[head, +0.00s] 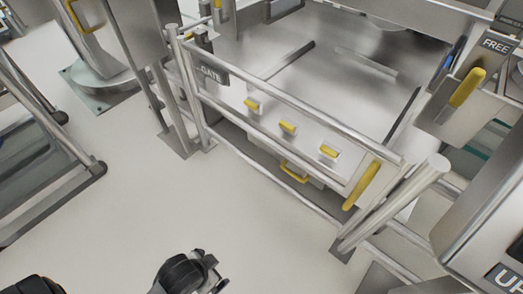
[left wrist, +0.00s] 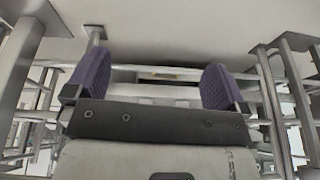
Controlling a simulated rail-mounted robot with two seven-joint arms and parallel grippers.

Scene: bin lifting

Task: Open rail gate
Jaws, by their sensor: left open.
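The rail gate (head: 285,100) is a set of horizontal silver bars spanning the front of a steel work area in the head view. A dark GATE label (head: 214,74) sits near its left end. An upright yellow handle (head: 361,186) is on its right end, beside the thick right post (head: 395,203). The gate spans from post to post and looks closed. My left gripper (left wrist: 150,88) shows in the left wrist view with its purple pads wide apart and nothing between them; silver rails lie beyond it. My right gripper is not in view.
Behind the gate is a panel with several small yellow handles (head: 287,127). A box labelled FREE with a yellow lever (head: 467,87) stands at right. A railed frame (head: 45,150) is at left. The pale floor (head: 190,205) before the gate is clear.

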